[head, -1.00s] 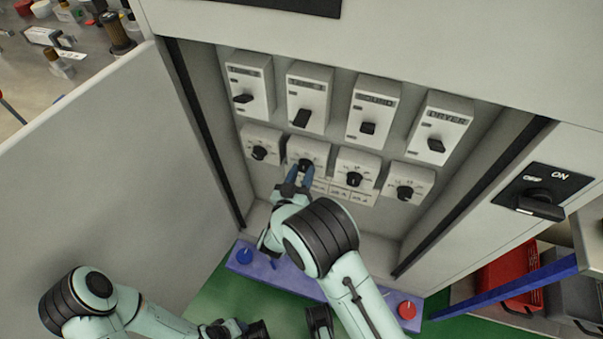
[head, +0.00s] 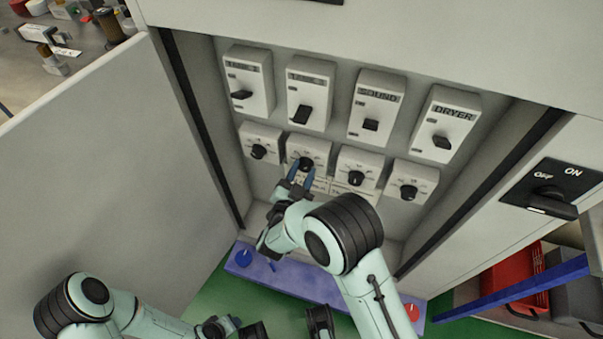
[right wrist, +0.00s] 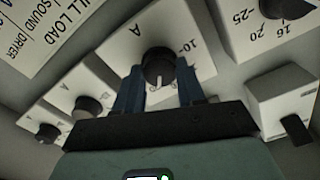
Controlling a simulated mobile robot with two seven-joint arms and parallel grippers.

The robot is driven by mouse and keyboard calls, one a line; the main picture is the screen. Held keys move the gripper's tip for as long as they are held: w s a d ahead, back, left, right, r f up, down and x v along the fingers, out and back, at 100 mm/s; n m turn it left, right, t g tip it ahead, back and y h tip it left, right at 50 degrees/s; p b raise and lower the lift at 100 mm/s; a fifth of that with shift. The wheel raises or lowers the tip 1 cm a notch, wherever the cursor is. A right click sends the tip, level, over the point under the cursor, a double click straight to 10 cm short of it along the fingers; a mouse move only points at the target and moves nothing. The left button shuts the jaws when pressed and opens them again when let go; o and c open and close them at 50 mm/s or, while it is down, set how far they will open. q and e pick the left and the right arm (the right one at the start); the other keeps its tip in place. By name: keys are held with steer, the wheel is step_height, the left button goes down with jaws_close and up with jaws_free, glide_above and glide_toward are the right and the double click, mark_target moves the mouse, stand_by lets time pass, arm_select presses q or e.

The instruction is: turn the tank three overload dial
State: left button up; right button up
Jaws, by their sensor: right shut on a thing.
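Overload dials sit in the lower row inside the open cabinet. The second dial from the left (head: 306,163), under a switch box whose label I cannot read clearly, is where my right gripper (head: 298,177) is. In the right wrist view the same black round dial (right wrist: 158,66) on its white scaled box is between the blue fingers of my right gripper (right wrist: 158,92), which are shut on it. The fingers hide part of its sides, and its exact setting is unclear. My left gripper (head: 232,325) shows only partly at the bottom edge of the head view, away from the dials.
Switch boxes (head: 305,92) with black handles form the row above. Other dials (head: 357,177) flank the gripped one closely. The open cabinet door (head: 95,180) stands at left, and an ON/OFF switch (head: 548,195) is at right. A purple-blue panel (head: 290,280) lies below.

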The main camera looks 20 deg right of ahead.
arm_select(q)
steer(key=shift+w+a+f, duration=0.2)
steer(key=shift+w+f, duration=0.05)
steer(key=shift+w, duration=0.1)
arm_select(e)
steer(key=shift+f+m, duration=0.1)
steer(key=shift+m, duration=0.4)
arm_select(q)
steer(key=shift+w, duration=0.1)
arm_select(e)
steer(key=o, duration=1.1)
steer(key=shift+c, duration=0.2)
arm_select(q)
steer(key=s+r, duration=0.1)
steer(key=s+d+p, duration=0.1)
steer(key=shift+s+d+r+g, duration=0.15)
steer(key=shift+s+r+g, duration=0.15)
steer(key=shift+s+r, duration=0.1)
arm_select(e)
steer(key=v, duration=1.3)
steer(key=shift+s+a, duration=0.2)
